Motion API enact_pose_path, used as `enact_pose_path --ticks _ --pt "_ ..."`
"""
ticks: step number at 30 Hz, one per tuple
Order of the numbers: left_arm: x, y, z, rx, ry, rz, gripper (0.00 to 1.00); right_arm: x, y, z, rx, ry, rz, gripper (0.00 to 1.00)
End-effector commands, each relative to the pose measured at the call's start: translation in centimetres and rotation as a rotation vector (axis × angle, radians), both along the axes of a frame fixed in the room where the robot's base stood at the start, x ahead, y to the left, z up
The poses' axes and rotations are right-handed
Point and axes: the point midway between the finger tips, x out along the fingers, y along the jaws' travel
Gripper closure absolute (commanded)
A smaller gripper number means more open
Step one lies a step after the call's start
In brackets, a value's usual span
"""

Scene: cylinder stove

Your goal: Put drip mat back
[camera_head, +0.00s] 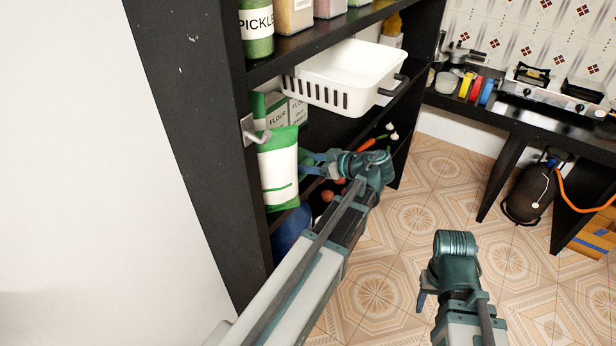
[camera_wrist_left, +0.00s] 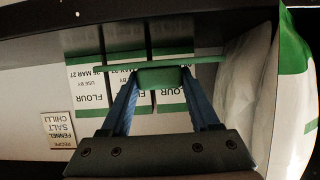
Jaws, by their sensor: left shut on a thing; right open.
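My left gripper (camera_head: 308,162) reaches into the shelf, just right of a white and green bag (camera_head: 280,172). In the left wrist view, its blue fingers (camera_wrist_left: 165,85) are shut on a green piece (camera_wrist_left: 165,77), which looks like the drip mat seen nearly edge-on. Its thin green edge runs sideways in front of several flour packets (camera_wrist_left: 88,92). I cannot clearly make out the mat in the head view, and most of it is hidden. My right gripper (camera_head: 424,298) is open and empty, low over the tiled floor.
A black shelf unit (camera_head: 215,150) holds jars above and a white basket (camera_head: 340,75). A carrot (camera_head: 366,144) lies on a shelf deeper in. A recipe card (camera_wrist_left: 60,131) shows in the wrist view. A counter with a stove (camera_head: 550,95) stands at right, a gas cylinder (camera_head: 528,190) below. The middle floor is clear.

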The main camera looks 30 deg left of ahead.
Motion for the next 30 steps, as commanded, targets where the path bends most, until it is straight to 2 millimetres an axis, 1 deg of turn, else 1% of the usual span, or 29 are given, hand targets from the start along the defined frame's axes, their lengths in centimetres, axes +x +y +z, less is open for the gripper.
enact_pose_path --ticks 9,11,18,23,24,28,30 --pt "0.0 0.0 -3.7 0.0 0.0 0.0 0.95 0.0 0.0 -3.7 0.0 0.0 0.0 0.5" --pt "0.0 0.0 -3.9 0.0 0.0 0.0 0.95 0.0 0.0 -3.9 0.0 0.0 0.0 0.5" --pt "0.0 0.0 -3.6 0.0 0.0 0.0 0.95 0.0 0.0 -3.6 0.0 0.0 0.0 0.5" --pt "0.0 0.0 -4.1 0.0 0.0 0.0 0.95 0.0 0.0 -4.1 0.0 0.0 0.0 0.5" --pt "0.0 0.0 -3.9 0.0 0.0 0.0 0.31 0.0 0.0 -3.9 0.0 0.0 0.0 0.5" --pt "0.0 0.0 -3.9 0.0 0.0 0.0 0.08 0.0 0.0 -3.9 0.0 0.0 0.0 0.5" --pt "0.0 0.0 -3.9 0.0 0.0 0.0 0.08 0.0 0.0 -3.9 0.0 0.0 0.0 0.5"
